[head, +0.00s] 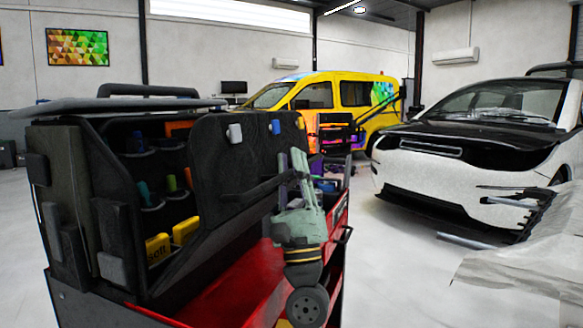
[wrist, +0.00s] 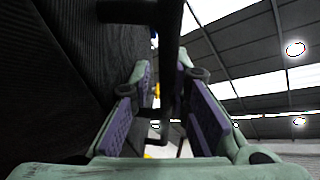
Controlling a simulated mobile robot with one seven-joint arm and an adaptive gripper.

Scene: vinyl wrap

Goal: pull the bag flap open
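The black tool bag (head: 75,180) stands on a red cart at the left of the head view. Its black flap (head: 230,150) stands partly away from the pocketed interior, with a dark bar-like handle (head: 250,190) across its outer face. My green gripper (head: 291,162) points upward beside the flap, at the right end of the handle. In the wrist view my gripper (wrist: 165,85) has its two purple-padded fingers apart. A dark bar (wrist: 174,75) runs between or just in front of them; contact cannot be told. The dark ribbed flap surface (wrist: 70,70) is at the left.
The red cart (head: 225,295) lies below the bag and flap. Yellow boxes (head: 185,230) and tools sit in the bag's pockets. A yellow van (head: 325,95) and a white car (head: 470,160) stand behind. Grey floor (head: 400,270) is open at the right.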

